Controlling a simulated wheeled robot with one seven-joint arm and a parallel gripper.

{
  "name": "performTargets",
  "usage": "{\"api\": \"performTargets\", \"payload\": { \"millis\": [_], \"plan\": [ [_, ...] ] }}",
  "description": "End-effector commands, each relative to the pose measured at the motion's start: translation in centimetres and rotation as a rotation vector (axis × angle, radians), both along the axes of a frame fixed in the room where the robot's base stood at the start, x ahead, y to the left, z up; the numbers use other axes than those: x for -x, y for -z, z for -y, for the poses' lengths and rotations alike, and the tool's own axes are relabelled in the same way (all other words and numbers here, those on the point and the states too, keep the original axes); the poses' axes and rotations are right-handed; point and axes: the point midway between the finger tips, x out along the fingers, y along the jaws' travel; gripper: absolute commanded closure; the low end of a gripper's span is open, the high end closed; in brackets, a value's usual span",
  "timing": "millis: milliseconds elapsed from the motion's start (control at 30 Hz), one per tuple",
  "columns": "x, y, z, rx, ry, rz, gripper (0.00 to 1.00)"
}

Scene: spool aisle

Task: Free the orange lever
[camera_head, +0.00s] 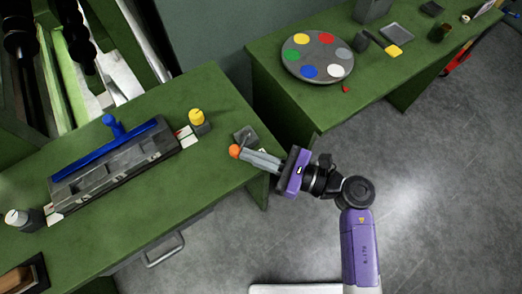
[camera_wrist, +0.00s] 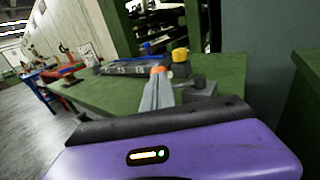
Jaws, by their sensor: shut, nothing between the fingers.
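An orange rounded knob (camera_head: 235,151), seemingly the end of the orange lever, shows at the right end of the left green bench, just past my gripper's tips. It also shows in the wrist view (camera_wrist: 158,69) beyond the fingertips. The rest of the lever is hidden. My gripper (camera_head: 247,157) reaches in from the right with its grey fingers shut and empty; the fingers also show in the wrist view (camera_wrist: 157,90). I cannot tell if the tips touch the knob. A small dark grey block (camera_head: 245,136) stands close beside the fingers.
The left bench (camera_head: 190,205) holds a long grey fixture (camera_head: 115,162) with a blue handle (camera_head: 112,125), a yellow knob (camera_head: 196,116) and a white knob (camera_head: 15,217). A disc with coloured spots (camera_head: 317,57) lies on the right bench (camera_head: 390,72). Floor between is clear.

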Motion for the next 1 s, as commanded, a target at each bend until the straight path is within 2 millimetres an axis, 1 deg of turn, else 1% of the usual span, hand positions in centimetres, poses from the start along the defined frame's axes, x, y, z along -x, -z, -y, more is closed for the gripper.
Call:
{"api": "performTargets", "payload": {
  "millis": [33,267,300,600,1000],
  "plan": [
    [0.5,0.1,-0.6,0.000,0.037,-0.003,1.00],
    [0.6,0.1,-2.2,-0.001,0.237,-0.003,1.00],
    [0.3,0.0,-2.4,-0.001,0.233,0.000,1.00],
    [0.0,0.0,-4.0,0.000,0.230,0.000,1.00],
    [-0.3,0.0,-4.8,0.000,0.231,0.000,1.00]
  ]
}}
